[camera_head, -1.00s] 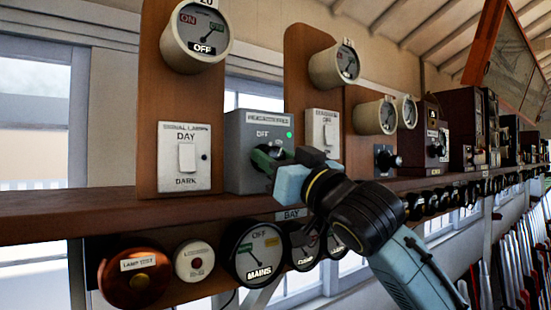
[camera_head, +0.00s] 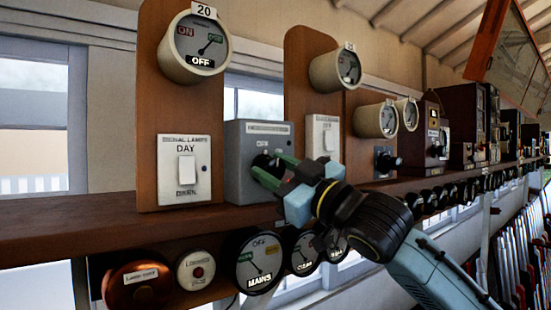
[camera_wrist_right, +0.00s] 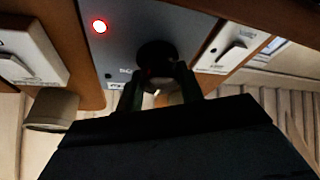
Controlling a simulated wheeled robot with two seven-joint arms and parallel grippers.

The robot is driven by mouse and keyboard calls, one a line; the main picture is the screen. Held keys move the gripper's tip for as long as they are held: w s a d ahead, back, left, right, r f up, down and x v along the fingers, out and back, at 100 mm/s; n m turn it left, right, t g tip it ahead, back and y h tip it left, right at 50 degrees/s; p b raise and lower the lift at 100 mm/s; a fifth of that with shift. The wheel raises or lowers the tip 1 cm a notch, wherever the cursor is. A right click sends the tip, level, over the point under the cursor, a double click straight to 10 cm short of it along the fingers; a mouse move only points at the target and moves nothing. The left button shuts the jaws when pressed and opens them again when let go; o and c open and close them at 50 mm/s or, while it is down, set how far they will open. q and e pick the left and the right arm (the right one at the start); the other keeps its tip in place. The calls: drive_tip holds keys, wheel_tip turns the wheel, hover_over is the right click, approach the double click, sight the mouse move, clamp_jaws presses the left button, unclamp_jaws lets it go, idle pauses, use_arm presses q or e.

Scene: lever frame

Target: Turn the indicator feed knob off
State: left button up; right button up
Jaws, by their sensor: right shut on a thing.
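The indicator feed knob (camera_head: 262,161) is a dark round knob on the front of a grey box (camera_head: 245,184) on the shelf. My right gripper (camera_head: 268,173) reaches in from the right, its green fingers shut on the knob and partly hiding it. In the right wrist view, the knob (camera_wrist_right: 157,58) sits between the two dark fingers (camera_wrist_right: 158,88) of my right gripper. A red lamp (camera_wrist_right: 100,26) is lit on the box face in that view. The gripper hides the lower right of the box in the head view. My left gripper is not in view.
A signal lamps switch (camera_head: 186,168) is left of the box, and another white switch plate (camera_head: 323,135) is to its right. Round dials such as the mains dial (camera_head: 258,258) hang below the wooden shelf (camera_head: 90,220). Round gauges (camera_head: 195,45) stand above.

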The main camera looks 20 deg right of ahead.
drive_tip(key=shift+n+p, duration=0.3)
drive_tip(key=shift+n, duration=0.5)
drive_tip(key=shift+g, duration=0.3)
drive_tip(key=o, duration=1)
drive_tip(key=shift+f, duration=0.1)
drive_tip(key=shift+b+v, duration=2.8)
drive_tip(key=shift+v, duration=3.9)
drive_tip(key=shift+w, duration=0.1)
